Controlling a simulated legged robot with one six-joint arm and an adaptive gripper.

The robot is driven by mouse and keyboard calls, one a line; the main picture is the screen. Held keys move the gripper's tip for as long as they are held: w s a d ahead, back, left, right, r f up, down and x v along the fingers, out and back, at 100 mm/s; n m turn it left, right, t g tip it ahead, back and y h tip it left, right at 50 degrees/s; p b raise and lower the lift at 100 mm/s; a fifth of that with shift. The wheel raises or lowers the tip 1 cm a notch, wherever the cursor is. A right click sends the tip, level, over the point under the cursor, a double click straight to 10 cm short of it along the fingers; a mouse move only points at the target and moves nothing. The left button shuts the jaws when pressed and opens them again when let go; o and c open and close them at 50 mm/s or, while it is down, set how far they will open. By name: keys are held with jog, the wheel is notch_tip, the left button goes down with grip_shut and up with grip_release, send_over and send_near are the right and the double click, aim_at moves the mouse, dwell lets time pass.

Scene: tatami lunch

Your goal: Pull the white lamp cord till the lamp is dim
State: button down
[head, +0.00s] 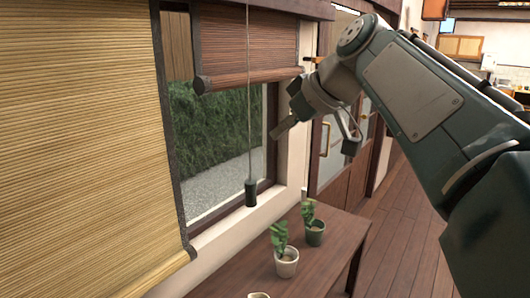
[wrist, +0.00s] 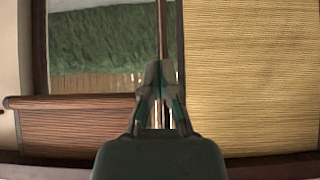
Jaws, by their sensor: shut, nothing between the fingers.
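No lamp and no clearly white cord show in either view. One thin grey cord (head: 249,90) hangs straight down in front of the window in the head view, with a dark cylindrical weight (head: 251,192) at its lower end. My gripper (head: 279,130) is to the right of this cord in the picture, above the weight's height; I cannot tell the gap in depth. In the wrist view my gripper (wrist: 160,70) has its fingers together and empty. The cord is not distinct in that view.
A tan woven blind (head: 80,140) hangs at left, and a brown rolled blind (head: 245,50) covers the window's upper part. A wooden table (head: 320,265) below bears potted plants (head: 286,262). The wooden floor (head: 410,230) at right is clear. The wrist view appears upside down.

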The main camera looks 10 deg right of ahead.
send_over(255, 191)
jog(key=f, duration=0.6)
jog(key=shift+w+a+f, duration=0.2)
jog(key=shift+f, duration=0.2)
notch_tip(255, 191, down, 3)
jog(key=shift+f, duration=0.1)
jog(key=shift+d+f, duration=0.1)
jog(key=shift+f, duration=0.15)
jog(key=shift+s+f, duration=0.1)
jog(key=shift+f, duration=2.05)
jog(key=v, duration=1.2)
jog(key=shift+r, duration=0.2)
